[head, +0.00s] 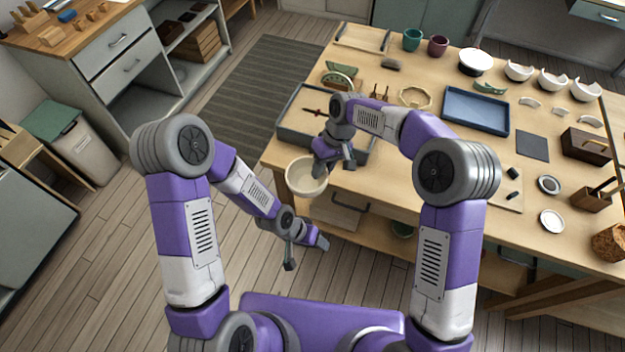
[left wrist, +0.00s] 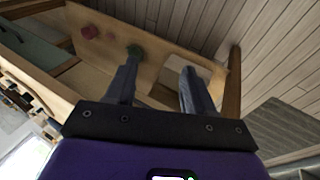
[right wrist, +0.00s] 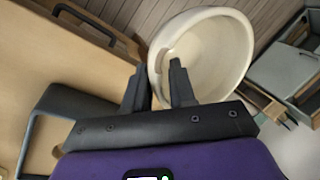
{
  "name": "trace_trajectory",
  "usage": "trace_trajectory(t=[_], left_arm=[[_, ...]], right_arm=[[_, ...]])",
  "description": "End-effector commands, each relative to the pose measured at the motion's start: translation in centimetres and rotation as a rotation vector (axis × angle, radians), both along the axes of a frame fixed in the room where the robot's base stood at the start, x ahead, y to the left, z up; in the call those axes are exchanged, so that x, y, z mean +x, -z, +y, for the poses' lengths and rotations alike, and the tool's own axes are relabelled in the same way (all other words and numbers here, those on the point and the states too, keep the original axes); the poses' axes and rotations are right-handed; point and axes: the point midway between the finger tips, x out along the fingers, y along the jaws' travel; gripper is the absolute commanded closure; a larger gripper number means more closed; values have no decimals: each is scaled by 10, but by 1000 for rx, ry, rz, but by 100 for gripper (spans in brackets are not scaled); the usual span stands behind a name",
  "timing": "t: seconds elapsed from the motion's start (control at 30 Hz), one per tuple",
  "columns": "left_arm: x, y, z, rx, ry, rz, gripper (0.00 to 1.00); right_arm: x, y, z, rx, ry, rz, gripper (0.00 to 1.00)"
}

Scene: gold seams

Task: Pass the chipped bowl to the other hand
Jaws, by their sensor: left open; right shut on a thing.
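The chipped bowl (head: 303,180) is cream-coloured and is held in the air off the table's front-left edge. My right gripper (head: 324,170) is shut on its rim. In the right wrist view the bowl (right wrist: 212,58) has its hollow facing the camera, its near rim between the fingers (right wrist: 160,78). A small notch seems to show in the rim near the fingers. My left gripper (head: 308,256) is open and empty, below the bowl and apart from it. In the left wrist view its fingers (left wrist: 160,75) are spread, and the bowl is not seen.
The wooden table (head: 385,185) fills the right side. A grey tray (head: 290,136) sits on its corner behind the bowl, and a blue tray (head: 476,108) lies farther back. White bowl pieces (head: 553,82) stand at the back right. The floor left of the table is clear.

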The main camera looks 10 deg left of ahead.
Motion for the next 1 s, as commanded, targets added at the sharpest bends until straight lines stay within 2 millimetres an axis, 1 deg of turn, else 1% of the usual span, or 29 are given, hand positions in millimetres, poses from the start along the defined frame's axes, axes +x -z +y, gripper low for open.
trace_trajectory(t=[0.03,0.07,0.1,0.17,0.2,0.23,0.27,0.3,0.5,0.6,0.7,0.8,0.9,1.0], left_arm=[[12,-26,-14,4,96,-67,47],[17,-40,-21,10,152,-101,47],[22,-58,-30,23,225,-143,47],[28,-86,-43,51,333,-214,47],[31,-105,-50,75,400,-264,47],[32,-120,-56,96,449,-301,47],[34,-127,-47,130,470,-313,47],[36,-140,-41,170,506,-338,47],[40,-206,-14,361,656,-456,47],[39,-231,-1,434,697,-495,47],[38,-248,8,486,721,-518,47],[36,-257,14,514,734,-529,47],[38,-257,16,526,739,-531,47],[41,-247,15,528,740,-528,47]], right_arm=[[0,-1,0,1,0,0,100],[0,-1,0,1,0,0,100],[0,-1,0,1,1,0,100],[0,-1,0,1,1,0,100],[0,-1,0,1,1,0,100],[0,-1,0,1,1,0,100],[0,-1,0,1,1,0,100],[0,-1,0,1,1,0,100],[0,-1,0,2,2,-1,100],[0,-1,0,2,2,-1,100],[0,-1,0,2,2,-1,100],[0,-1,0,2,2,-1,100],[0,-1,0,2,2,-1,100],[0,-1,0,2,2,-1,100]])
